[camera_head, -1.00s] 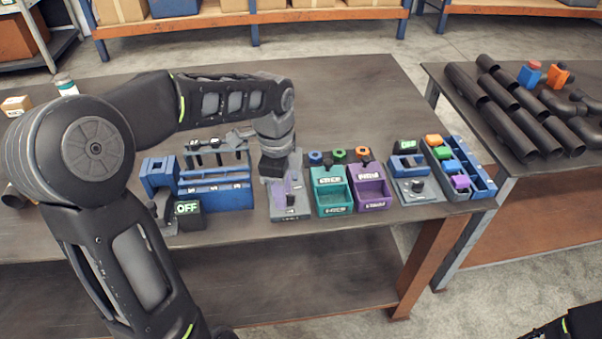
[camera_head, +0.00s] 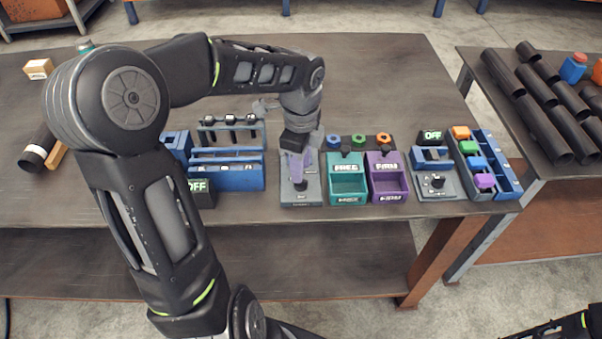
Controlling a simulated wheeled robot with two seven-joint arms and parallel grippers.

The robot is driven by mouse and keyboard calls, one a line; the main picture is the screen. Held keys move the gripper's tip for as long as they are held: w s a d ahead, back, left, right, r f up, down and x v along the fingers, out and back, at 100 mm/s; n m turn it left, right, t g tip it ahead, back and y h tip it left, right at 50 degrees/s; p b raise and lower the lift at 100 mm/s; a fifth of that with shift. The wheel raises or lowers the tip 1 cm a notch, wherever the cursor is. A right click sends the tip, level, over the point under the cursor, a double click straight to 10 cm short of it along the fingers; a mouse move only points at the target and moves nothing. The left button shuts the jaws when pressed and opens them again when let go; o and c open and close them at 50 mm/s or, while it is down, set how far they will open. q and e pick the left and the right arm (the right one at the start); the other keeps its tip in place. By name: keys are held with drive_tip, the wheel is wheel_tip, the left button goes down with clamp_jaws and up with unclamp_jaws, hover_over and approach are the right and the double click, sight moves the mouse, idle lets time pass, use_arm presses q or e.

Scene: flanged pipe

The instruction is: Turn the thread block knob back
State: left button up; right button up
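A grey block (camera_head: 301,195) with purple upright parts (camera_head: 306,160) and a small dark knob (camera_head: 299,184) near its front stands mid-table. My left gripper (camera_head: 297,148) points down over the back of this block, close to the purple parts. Its fingers are dark and partly hidden, so I cannot tell whether they are open or touching anything. A second grey fixture (camera_head: 444,191) to the right has a black knob (camera_head: 437,181), a blue bracket and a display (camera_head: 432,137) reading OFF. No label shows which one is the thread block.
Teal (camera_head: 347,198) and purple (camera_head: 388,196) bins stand right of the grey block. A blue rack (camera_head: 228,178) and another OFF display (camera_head: 199,186) stand left. Black pipes (camera_head: 541,127) lie on the right table.

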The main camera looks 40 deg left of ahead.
use_arm(q)
drive_tip(key=shift+f, duration=1.85)
clamp_jaws()
